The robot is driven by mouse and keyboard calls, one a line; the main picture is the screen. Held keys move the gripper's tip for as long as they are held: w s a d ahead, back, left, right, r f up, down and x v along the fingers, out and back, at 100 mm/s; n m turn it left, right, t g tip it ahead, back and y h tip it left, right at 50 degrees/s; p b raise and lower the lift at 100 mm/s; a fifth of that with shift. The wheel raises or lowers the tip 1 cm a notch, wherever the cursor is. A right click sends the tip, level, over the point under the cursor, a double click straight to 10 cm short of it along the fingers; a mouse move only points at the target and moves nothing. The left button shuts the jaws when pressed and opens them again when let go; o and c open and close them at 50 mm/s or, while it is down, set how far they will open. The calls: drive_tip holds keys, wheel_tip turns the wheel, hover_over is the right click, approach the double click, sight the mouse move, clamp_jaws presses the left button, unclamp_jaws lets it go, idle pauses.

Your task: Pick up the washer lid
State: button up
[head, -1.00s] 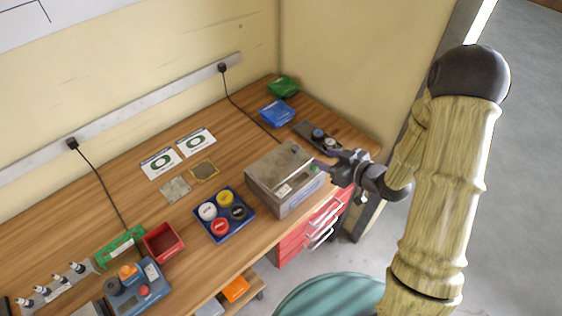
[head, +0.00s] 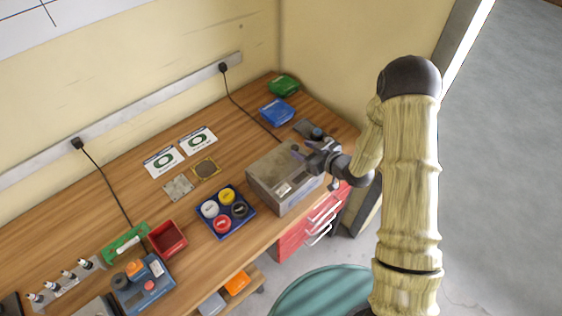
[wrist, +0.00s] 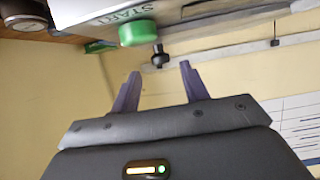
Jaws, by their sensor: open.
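The washer is a grey metal box (head: 286,185) near the table's front right edge. Its flat lid (head: 270,163) lies on top, partly hidden by my gripper. My gripper (head: 300,152) is at the right end of the lid, just above it or beside its top; the exact gap is hard to tell. In the wrist view my gripper (wrist: 160,72) is open and empty, its two fingers spread. A small black knob (wrist: 160,55), apparently the lid's, shows between and beyond the fingertips. A green START button (wrist: 138,33) is close by.
A blue tray of coloured caps (head: 230,224) stands left of the washer. A red bin (head: 168,238) is farther left. Blue (head: 277,112) and green (head: 284,86) boxes stand behind. Red drawers (head: 296,238) and a teal round top (head: 325,292) are below, in front.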

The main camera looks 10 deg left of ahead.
sight(295, 147)
drive_tip(key=shift+p+x, duration=1.15)
drive_tip(key=shift+x, duration=1.15)
drive_tip(key=shift+s+f, duration=0.1)
drive_tip(key=shift+f, duration=0.1)
clamp_jaws()
drive_tip(key=shift+r, duration=0.1)
drive_tip(key=shift+r+b, duration=1.55)
drive_tip(key=shift+r, duration=3.4)
